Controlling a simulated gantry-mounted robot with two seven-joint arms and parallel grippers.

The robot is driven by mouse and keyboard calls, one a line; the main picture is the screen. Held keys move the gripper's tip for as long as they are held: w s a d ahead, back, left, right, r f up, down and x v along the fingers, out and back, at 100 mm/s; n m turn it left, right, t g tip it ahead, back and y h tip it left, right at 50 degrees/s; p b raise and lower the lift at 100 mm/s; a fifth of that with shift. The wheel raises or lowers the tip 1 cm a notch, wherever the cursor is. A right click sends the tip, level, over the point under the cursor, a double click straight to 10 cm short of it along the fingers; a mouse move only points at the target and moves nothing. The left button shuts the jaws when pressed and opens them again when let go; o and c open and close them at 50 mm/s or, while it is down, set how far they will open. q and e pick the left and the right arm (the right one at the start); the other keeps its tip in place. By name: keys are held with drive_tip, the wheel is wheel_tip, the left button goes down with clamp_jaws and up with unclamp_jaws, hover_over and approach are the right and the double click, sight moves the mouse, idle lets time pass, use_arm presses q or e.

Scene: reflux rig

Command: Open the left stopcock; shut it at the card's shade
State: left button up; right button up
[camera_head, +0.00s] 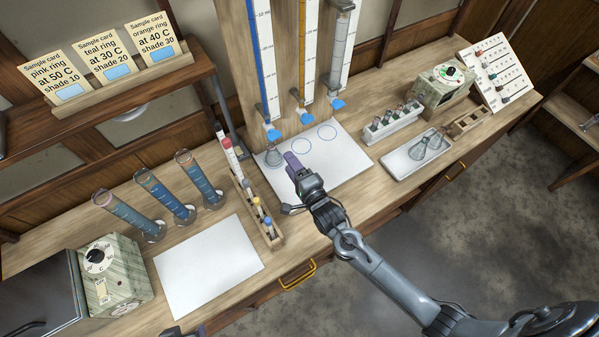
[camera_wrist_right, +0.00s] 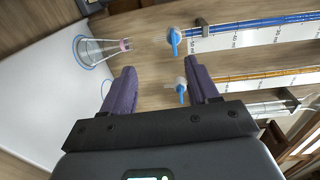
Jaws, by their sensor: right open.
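The left burette (camera_head: 262,60) holds blue liquid, and its blue stopcock (camera_head: 272,134) is at its lower end. In the right wrist view the left stopcock (camera_wrist_right: 174,40) is beyond the fingers. A conical flask (camera_head: 274,155) stands under it; its pink ring (camera_wrist_right: 125,45) shows in the wrist view. My right gripper (camera_head: 290,168) is open and empty, in front of the burettes and apart from the stopcock. The pink ring card (camera_head: 53,78) reads at 50 C, shade 10. Only a tip of my left gripper (camera_head: 186,331) shows at the bottom edge.
The middle stopcock (camera_wrist_right: 181,88) and right stopcock (camera_head: 337,103) are close by. A rack of coloured-cap bottles (camera_head: 258,210) is left of my right gripper. Three blue cylinders (camera_head: 165,198) and a dial box (camera_head: 108,275) stand left. A white sheet (camera_head: 210,265) is bare.

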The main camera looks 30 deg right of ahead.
sight(276, 137)
use_arm(q)
wheel_tip(276, 137, down, 6)
drive_tip(key=b, duration=0.5)
drive_tip(key=shift+d, duration=0.3)
use_arm(e)
drive_tip(key=shift+t, duration=0.4)
drive_tip(key=shift+w+a+r, duration=0.1)
drive_tip(key=shift+w+r, duration=0.15)
drive_tip(key=shift+w, duration=1.5)
drive_tip(key=shift+w+r, duration=0.3)
drive_tip(key=shift+w, duration=1.5)
drive_tip(key=shift+w+a+r, duration=0.1)
drive_tip(key=shift+w+r, duration=0.15)
drive_tip(key=shift+w, duration=1.5)
use_arm(q)
drive_tip(key=shift+d, duration=0.15)
use_arm(e)
clamp_jaws()
